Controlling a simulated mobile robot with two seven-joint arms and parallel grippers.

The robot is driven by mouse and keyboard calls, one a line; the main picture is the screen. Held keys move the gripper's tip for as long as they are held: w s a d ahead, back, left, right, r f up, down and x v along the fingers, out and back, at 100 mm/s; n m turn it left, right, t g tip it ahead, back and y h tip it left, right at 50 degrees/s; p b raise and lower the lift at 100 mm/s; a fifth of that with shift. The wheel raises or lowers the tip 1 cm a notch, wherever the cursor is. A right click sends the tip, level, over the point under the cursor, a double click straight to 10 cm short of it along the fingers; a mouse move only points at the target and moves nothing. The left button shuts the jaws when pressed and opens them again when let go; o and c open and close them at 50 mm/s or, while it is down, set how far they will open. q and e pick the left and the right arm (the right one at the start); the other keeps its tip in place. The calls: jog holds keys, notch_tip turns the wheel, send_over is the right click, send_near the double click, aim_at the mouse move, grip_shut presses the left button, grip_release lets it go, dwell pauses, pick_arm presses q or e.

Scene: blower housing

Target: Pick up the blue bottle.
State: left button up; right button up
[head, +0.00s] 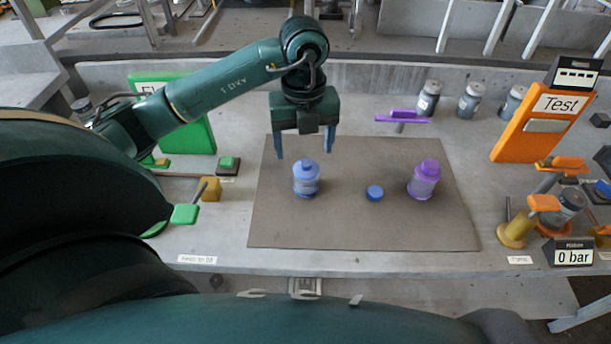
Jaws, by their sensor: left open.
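The fingertips appear near the height of the bottle's cap in the picture, one to each side. I cannot tell whether they are above the bottle or behind it. Nothing is held between the fingers. My right gripper is not in view.
A loose blue cap (375,193) lies on the mat, and a purple bottle (425,181) stands right of it. A purple handle (402,117) is behind the mat. Several grey jars line the back right.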

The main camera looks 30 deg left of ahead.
aim_at(306, 169)
pick_arm(q)
jog(key=f, duration=0.9)
jog(key=shift+w+d+f+p, duration=0.15)
jog(key=shift+w+p, duration=0.05)
jog(key=shift+p, duration=0.1)
jog(key=c, duration=1.1)
jog(key=shift+c, duration=0.2)
